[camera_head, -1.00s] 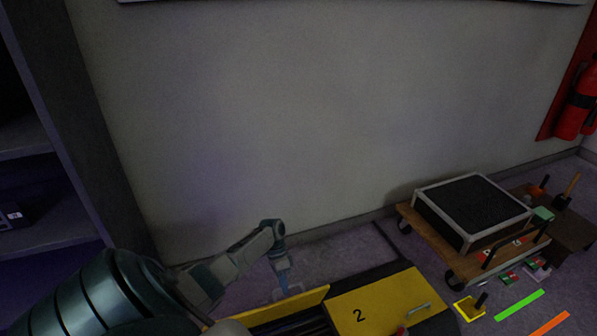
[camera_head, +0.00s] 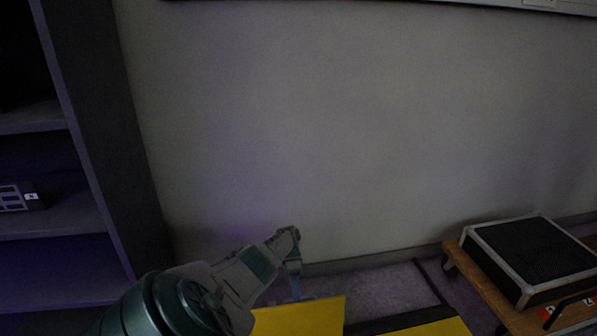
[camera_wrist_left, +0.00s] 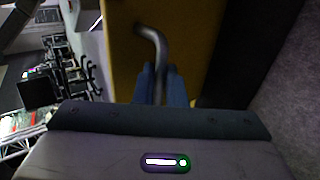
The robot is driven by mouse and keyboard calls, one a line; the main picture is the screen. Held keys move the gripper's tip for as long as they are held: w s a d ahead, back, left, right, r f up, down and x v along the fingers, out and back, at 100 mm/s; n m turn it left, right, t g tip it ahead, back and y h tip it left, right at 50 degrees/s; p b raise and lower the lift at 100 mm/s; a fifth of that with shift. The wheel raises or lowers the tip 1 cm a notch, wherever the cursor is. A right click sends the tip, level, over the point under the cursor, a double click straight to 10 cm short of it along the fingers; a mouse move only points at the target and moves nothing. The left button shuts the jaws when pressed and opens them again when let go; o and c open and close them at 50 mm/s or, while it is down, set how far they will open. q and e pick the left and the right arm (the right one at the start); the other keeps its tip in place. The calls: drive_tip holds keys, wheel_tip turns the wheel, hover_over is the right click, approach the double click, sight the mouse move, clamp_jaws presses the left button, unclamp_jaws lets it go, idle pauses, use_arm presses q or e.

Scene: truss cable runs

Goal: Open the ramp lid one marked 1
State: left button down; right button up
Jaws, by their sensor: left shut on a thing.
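A yellow lid (camera_head: 300,318) stands tilted up at the bottom of the head view. No number shows on it, so I cannot read whether it is the one marked 1. My left gripper (camera_head: 296,287) is at its upper edge. In the left wrist view, the blue fingers (camera_wrist_left: 160,88) are shut on a bent grey handle (camera_wrist_left: 157,48) on the yellow lid face (camera_wrist_left: 190,40). The lid's lower part is cut off by the head view's edge. My right gripper is not in view.
Another yellow lid (camera_head: 440,328) lies beside it to the right, mostly cut off. A wooden cart (camera_head: 490,285) with a black-topped case (camera_head: 530,250) stands further right. A dark shelf (camera_head: 60,180) rises at the left. A bare wall (camera_head: 330,130) is behind.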

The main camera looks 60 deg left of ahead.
use_arm(q)
drive_tip(key=shift+s+f, duration=0.25)
drive_tip(key=shift+f, duration=0.25)
drive_tip(key=c, duration=1.8)
unclamp_jaws()
drive_tip(key=shift+c, duration=0.2)
drive_tip(key=o, duration=0.4)
drive_tip(key=shift+a+f, duration=0.15)
drive_tip(key=shift+c, duration=0.2)
drive_tip(key=shift+w+r, duration=0.15)
drive_tip(key=shift+r, duration=0.05)
